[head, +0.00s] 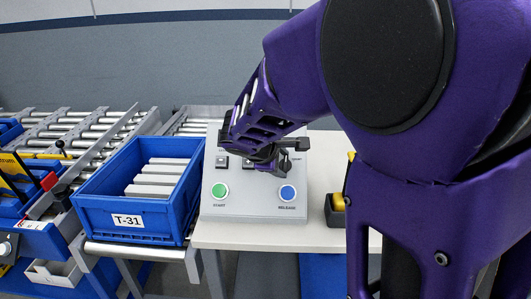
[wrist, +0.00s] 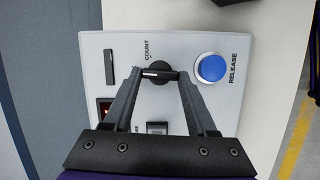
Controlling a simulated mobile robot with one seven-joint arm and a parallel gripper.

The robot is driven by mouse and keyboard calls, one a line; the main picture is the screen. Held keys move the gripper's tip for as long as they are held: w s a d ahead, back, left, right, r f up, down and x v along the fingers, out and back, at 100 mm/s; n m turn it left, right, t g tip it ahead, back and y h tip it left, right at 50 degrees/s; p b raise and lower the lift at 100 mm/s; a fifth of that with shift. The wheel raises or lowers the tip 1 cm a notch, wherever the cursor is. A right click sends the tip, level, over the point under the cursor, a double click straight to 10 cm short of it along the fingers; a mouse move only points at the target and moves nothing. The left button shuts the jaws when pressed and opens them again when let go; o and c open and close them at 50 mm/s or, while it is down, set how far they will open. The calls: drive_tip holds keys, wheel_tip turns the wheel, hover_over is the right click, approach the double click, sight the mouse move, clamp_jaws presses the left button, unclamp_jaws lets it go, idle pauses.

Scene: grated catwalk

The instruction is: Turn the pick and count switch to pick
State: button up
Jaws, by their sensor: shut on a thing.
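The pick and count switch is a black knob (wrist: 158,73) with a white line on it. It sits on a light grey control panel (head: 252,209), which also shows in the wrist view (wrist: 92,65). The word COUNT is printed beside the knob; I cannot read a PICK label. In the wrist view, the white line lies roughly across the picture, between the fingers. My gripper (wrist: 160,74) is shut on the knob, one finger on each side. In the head view my gripper (head: 287,158) is over the panel's upper right and hides the knob.
The panel has a green START button (head: 220,190) and a blue RELEASE button (head: 288,193). A blue crate (head: 125,208) marked T-31 stands left on rollers. A black and yellow object (head: 336,208) stands right of the panel on the white table (head: 230,234).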

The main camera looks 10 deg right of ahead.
drive_tip(key=shift+n, duration=0.6)
drive_tip(key=o, duration=1.4)
drive_tip(key=shift+c, duration=0.2)
